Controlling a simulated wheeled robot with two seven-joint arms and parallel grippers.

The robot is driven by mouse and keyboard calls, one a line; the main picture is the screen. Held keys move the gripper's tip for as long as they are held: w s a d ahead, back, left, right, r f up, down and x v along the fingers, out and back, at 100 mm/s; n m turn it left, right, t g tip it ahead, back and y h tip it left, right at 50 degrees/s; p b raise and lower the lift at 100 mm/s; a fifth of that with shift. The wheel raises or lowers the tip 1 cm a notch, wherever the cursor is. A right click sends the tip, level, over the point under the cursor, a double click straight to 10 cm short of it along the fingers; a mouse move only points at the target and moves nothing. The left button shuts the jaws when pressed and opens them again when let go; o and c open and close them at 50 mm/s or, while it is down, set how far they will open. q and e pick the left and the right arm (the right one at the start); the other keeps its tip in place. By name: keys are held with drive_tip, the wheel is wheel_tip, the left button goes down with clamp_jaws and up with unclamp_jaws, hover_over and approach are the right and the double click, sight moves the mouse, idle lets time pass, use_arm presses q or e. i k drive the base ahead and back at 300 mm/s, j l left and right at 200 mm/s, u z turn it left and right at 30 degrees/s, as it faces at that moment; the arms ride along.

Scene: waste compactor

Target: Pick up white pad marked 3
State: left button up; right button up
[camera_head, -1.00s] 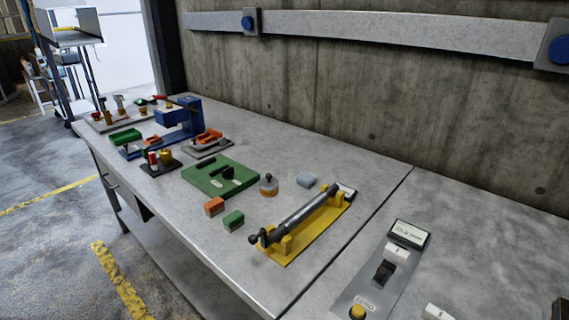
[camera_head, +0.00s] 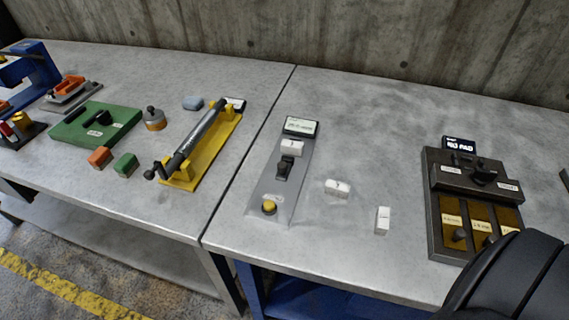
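Three small white pads are in the head view. One white pad (camera_head: 291,148) sits on the grey panel with a black switch and yellow button. A second white pad (camera_head: 337,188) lies flat on the bench to the right of that panel. A third white pad (camera_head: 383,220) lies or stands further right, nearer the front edge. Their dark marks are too small to read for sure, so I cannot tell which is marked 3. Neither of my grippers is in view. A dark part, probably of my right arm, shows at the lower right.
The grey panel (camera_head: 271,196) has a label at its back end. A dark box with brass slots (camera_head: 436,205) stands right of the pads. A yellow stand (camera_head: 215,150) with a grey cylinder is on the left bench. Bare bench lies behind the loose pads.

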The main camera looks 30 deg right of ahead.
sight(289, 147)
drive_tip(key=i+j+z, duration=0.1)
drive_tip(key=j+z, duration=0.65)
drive_tip(key=j, duration=0.25)
drive_tip(key=j+z, duration=0.4)
drive_tip(key=k+j+z, duration=0.2)
drive_tip(key=j+z, duration=0.2)
drive_tip(key=j, duration=0.2)
